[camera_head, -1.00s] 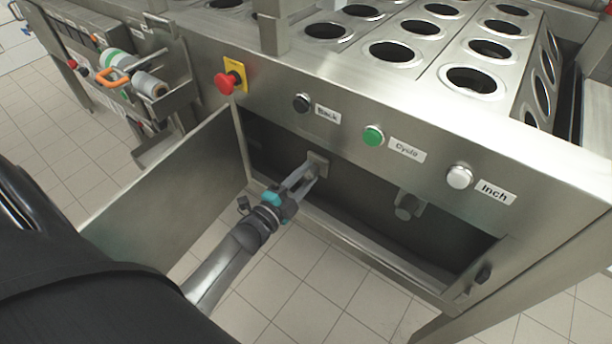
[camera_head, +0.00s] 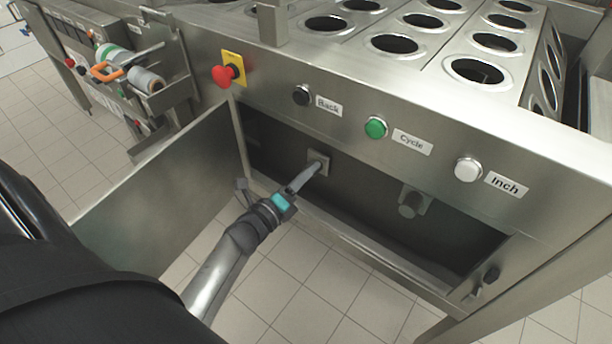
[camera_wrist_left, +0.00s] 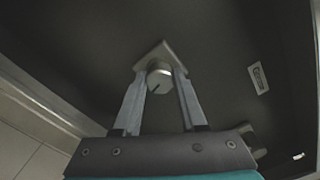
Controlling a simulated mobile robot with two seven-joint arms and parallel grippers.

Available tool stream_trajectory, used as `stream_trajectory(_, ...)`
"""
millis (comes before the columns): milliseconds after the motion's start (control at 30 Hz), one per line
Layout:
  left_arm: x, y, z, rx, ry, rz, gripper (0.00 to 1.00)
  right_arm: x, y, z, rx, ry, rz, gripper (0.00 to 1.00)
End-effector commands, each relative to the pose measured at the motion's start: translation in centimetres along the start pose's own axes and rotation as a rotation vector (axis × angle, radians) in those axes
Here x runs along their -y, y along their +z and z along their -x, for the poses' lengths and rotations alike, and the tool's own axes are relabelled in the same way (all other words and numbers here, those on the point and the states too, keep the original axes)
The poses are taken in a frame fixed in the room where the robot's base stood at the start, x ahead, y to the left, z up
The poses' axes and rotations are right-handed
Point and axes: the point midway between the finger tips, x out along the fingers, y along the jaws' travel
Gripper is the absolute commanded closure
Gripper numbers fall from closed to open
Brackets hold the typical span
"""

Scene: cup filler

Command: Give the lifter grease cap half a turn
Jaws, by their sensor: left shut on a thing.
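A grey round grease cap (camera_wrist_left: 159,76) with a dark line on its face sits on a square metal plate (camera_head: 321,158) on the back wall of the open compartment. My left gripper (camera_head: 316,168) reaches in through the opening and is shut on this cap, one finger on each side in the left wrist view (camera_wrist_left: 160,84). In the head view the fingers mostly hide the cap. A second grey cap (camera_head: 410,206) sits on its own plate farther right, untouched. My right gripper is not in view.
The open door (camera_head: 160,185) stands left of my left arm. Above the compartment are a red stop button (camera_head: 223,74) and the Back (camera_head: 302,96), Cycle (camera_head: 376,127) and Inch (camera_head: 467,169) buttons. A small label (camera_wrist_left: 258,78), too small to read, is beside the held cap.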

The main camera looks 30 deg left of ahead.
Motion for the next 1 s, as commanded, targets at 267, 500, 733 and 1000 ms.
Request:
stream_trajectory(267, -0.1, -0.1, 0.0, -0.001, 0.001, -0.173, 1.00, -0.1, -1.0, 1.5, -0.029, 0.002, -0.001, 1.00)
stream_trajectory(500, 0.0, -0.1, 0.0, -0.001, 0.001, -0.250, 1.00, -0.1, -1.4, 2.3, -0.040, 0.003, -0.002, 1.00)
stream_trajectory(733, 0.0, -0.1, 0.0, -0.002, 0.001, -0.271, 1.00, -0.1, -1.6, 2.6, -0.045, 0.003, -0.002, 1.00)
stream_trajectory(1000, 0.0, -0.1, 0.0, -0.002, 0.001, -0.270, 1.00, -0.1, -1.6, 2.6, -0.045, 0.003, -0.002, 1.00)
